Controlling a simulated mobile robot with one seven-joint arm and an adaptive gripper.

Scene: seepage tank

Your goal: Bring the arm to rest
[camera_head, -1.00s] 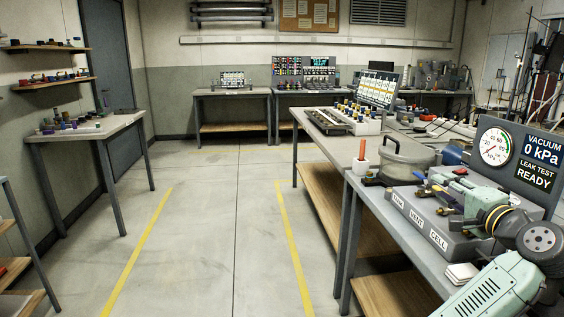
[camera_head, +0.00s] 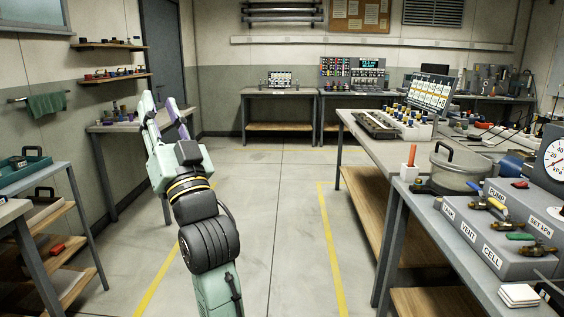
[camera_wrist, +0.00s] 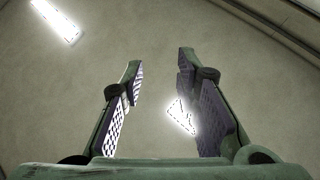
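My gripper (camera_head: 165,120) is raised in the left part of the head view, pointing up over the aisle. In the wrist view my gripper (camera_wrist: 158,85) shows two fingers with purple ridged pads standing well apart. Nothing is between them. Behind them the wrist view shows only a plain surface with bright light panels, which looks like the ceiling. No object touches the fingers.
The right bench (camera_head: 425,222) carries a grey valve box (camera_head: 480,250), a lidded pot (camera_head: 462,168) and white pads (camera_head: 518,295). A side table (camera_head: 100,128) and a shelf cart (camera_head: 60,215) stand left. The floor aisle (camera_head: 250,230) is clear ahead.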

